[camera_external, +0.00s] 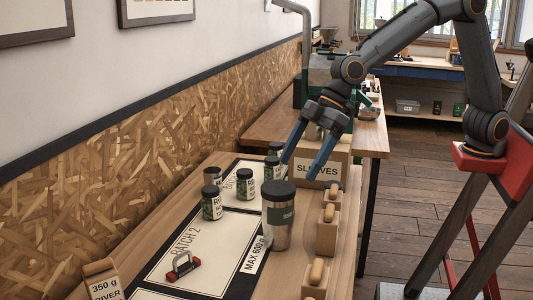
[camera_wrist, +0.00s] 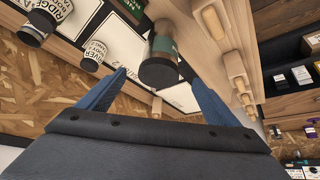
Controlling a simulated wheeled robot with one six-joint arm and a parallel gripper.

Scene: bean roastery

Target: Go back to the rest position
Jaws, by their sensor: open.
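My gripper (camera_external: 305,152) is open above the wooden bench, with its two blue fingers pointing down and spread apart. In the wrist view the blue fingertips of my gripper (camera_wrist: 160,82) are wide apart. A steel tumbler with a dark lid and green band (camera_external: 278,222) stands upright on the bench just in front of the fingers. In the wrist view the tumbler (camera_wrist: 160,55) appears between the fingertips, but I cannot tell how deep it lies between them. No contact is visible. My arm reaches in from its red base at the right.
Several dark-lidded jars (camera_external: 211,203) stand on the white mats left of the tumbler. A small red-handled item (camera_external: 183,266) lies on the near mat (camera_external: 208,262). Wooden blocks with rounded pegs (camera_external: 327,232) line the bench's right edge. A box labelled SLEEVES (camera_external: 318,170) stands behind.

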